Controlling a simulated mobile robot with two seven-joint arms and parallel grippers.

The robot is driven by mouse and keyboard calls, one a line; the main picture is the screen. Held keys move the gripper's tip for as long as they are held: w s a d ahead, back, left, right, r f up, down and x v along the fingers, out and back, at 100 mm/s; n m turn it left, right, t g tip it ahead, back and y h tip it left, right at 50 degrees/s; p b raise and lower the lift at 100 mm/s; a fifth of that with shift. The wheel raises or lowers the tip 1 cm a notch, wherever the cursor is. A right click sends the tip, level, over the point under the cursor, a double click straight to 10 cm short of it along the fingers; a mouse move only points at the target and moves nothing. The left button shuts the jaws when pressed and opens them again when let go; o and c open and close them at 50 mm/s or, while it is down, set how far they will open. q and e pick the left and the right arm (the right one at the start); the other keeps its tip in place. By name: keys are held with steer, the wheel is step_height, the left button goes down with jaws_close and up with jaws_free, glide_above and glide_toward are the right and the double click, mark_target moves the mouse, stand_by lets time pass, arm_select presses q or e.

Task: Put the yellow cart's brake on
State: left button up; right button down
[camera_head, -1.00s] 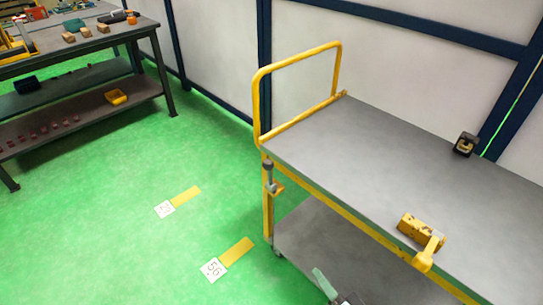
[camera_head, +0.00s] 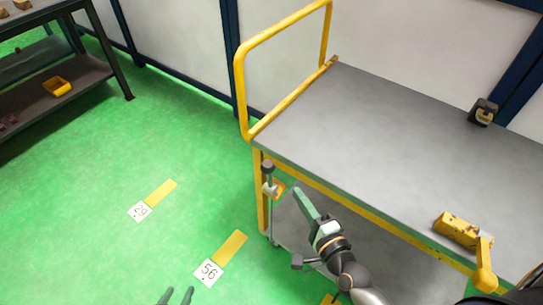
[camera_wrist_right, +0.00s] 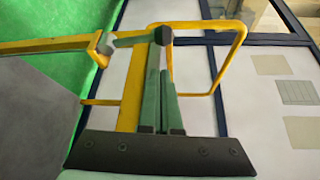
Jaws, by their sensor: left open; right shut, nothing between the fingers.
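The yellow cart (camera_head: 289,101) has a grey top and a yellow push handle. Its brake lever (camera_head: 270,205), an upright grey rod with a dark knob, stands at the cart's near left corner post. My right gripper (camera_head: 299,194), with green fingers, is shut and empty just right of the lever, apart from it in this view. In the right wrist view the shut fingers (camera_wrist_right: 160,75) point at the dark knob (camera_wrist_right: 163,36); whether they touch it I cannot tell. My left gripper (camera_head: 176,296) is open and empty at the bottom edge, over the floor.
A yellow block (camera_head: 457,230) with a lever and a dark clamp-like object (camera_head: 483,110) are on the cart top. Dark shelving (camera_head: 85,80) with a yellow bin (camera_head: 57,86) stands at upper left. Green floor (camera_head: 90,190) with numbered markers lies open left of the cart.

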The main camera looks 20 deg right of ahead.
mark_target(268, 179)
steer(key=shift+w, duration=0.35)
steer(key=w+a, duration=0.1)
steer(key=w, duration=0.9)
steer(key=shift+a+f, duration=0.2)
steer(key=shift+f, duration=0.25)
steer(key=shift+s+a, duration=0.1)
steer(key=shift+s, duration=0.05)
